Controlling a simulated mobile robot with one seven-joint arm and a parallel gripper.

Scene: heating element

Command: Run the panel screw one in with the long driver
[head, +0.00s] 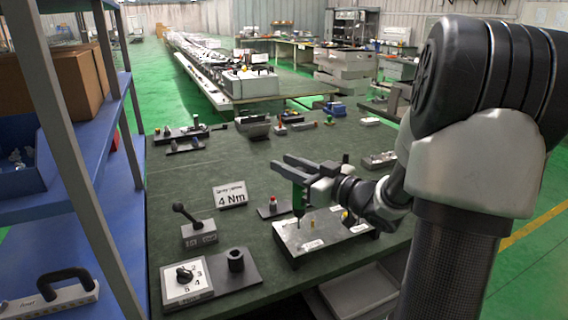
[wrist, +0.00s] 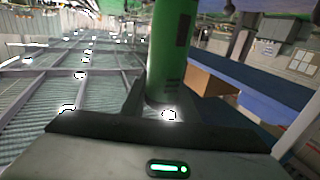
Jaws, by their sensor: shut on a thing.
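My gripper (head: 300,178) is shut on a green driver (head: 299,202), which stands about upright below the fingers over the left part of a light metal panel (head: 318,240). The panel lies on a dark base on the green work table and bears small labels and a few small knobs. In the wrist view the green driver body (wrist: 172,48) rises between the dark fingers (wrist: 150,108). The screw is too small to make out, and I cannot tell whether the driver tip touches it.
A "4 Nm" sign (head: 230,194), a lever box (head: 198,229) and a numbered dial box (head: 187,279) stand left of the panel. A dark cup (head: 236,260) is beside the dial. Blue shelving (head: 110,110) borders the table's left side.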

